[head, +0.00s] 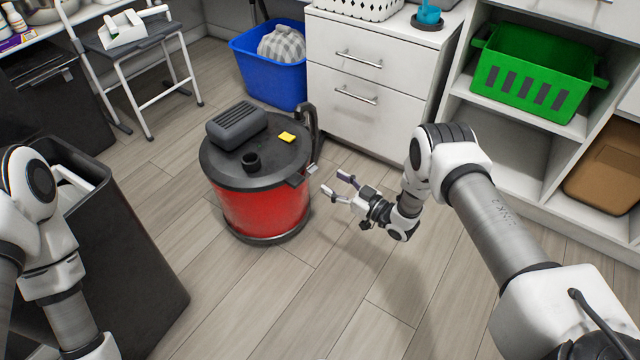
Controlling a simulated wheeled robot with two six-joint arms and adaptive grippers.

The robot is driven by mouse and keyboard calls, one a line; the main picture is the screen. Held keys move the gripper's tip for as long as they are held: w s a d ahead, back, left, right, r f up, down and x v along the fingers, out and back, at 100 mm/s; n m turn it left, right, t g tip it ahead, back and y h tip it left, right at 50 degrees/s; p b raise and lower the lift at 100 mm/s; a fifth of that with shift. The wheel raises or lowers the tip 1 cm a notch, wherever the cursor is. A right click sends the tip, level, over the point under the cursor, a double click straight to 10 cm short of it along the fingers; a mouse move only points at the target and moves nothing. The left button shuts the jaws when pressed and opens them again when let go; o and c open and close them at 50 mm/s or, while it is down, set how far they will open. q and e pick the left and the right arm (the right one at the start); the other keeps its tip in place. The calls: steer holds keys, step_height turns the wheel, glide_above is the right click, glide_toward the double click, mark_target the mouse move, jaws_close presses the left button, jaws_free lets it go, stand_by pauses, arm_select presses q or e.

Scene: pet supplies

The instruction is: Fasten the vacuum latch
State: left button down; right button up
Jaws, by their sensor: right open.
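A round vacuum with a red drum (262,210) and a dark grey lid (225,160) stands upright on the floor in the middle of the head view. A grey latch (300,178) sits on the right side of the lid's rim; it is too small to tell whether it is fastened. My right gripper (337,185) is open and empty, just right of the latch and apart from it, with its fingers pointing toward the vacuum. My left arm shows at the left edge, but its gripper is out of view.
A black bin (130,270) stands at the left front. A white drawer cabinet (365,85) and a blue bin (270,62) stand behind the vacuum. A shelf with a green basket (535,70) is at the right. The floor in front of the vacuum is clear.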

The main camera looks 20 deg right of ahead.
mark_target(311, 167)
steer(key=b+x, duration=0.2)
steer(key=x, duration=0.4)
jaws_close()
steer(key=r+p, duration=0.1)
steer(key=w+g+h+p, duration=0.1)
steer(key=p, duration=0.1)
steer(key=shift+a+r+g, duration=0.3)
steer(key=shift+r, duration=0.05)
steer(key=shift+w+a+f+g+h+p, duration=0.1)
steer(key=shift+w+f+g+h+p, duration=0.1)
steer(key=shift+g+h+p, duration=0.15)
jaws_free()
steer(key=shift+f, duration=0.1)
